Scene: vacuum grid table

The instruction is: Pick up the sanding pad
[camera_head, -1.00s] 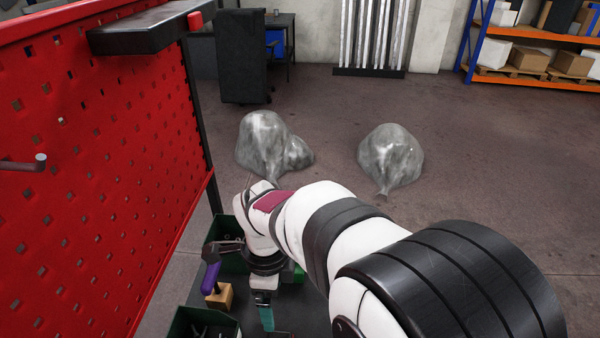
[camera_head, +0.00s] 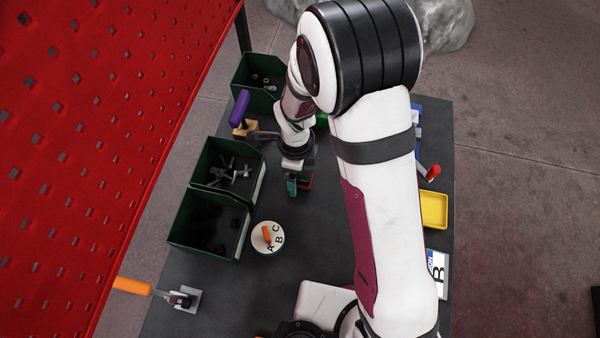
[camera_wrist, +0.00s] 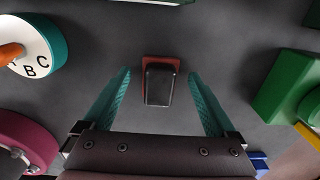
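A small block with a red base and a dark grey top, which looks like the sanding pad (camera_wrist: 158,84), lies on the dark tabletop in the wrist view. My gripper (camera_wrist: 157,76) is open, with one teal finger on each side of the block and a visible gap to both. In the head view my gripper (camera_head: 291,186) points down over the table, and a dark red piece beside its teal finger seems to be the same block, partly hidden. I cannot tell the height of the fingertips above the table.
Green bins (camera_head: 208,222) line the left side by the red pegboard (camera_head: 90,130). A round lettered dial (camera_head: 267,238) stands nearby; it also shows in the wrist view (camera_wrist: 32,48). A purple-handled tool (camera_head: 240,108) is behind. A yellow tray (camera_head: 433,209) lies right. Table around the block is clear.

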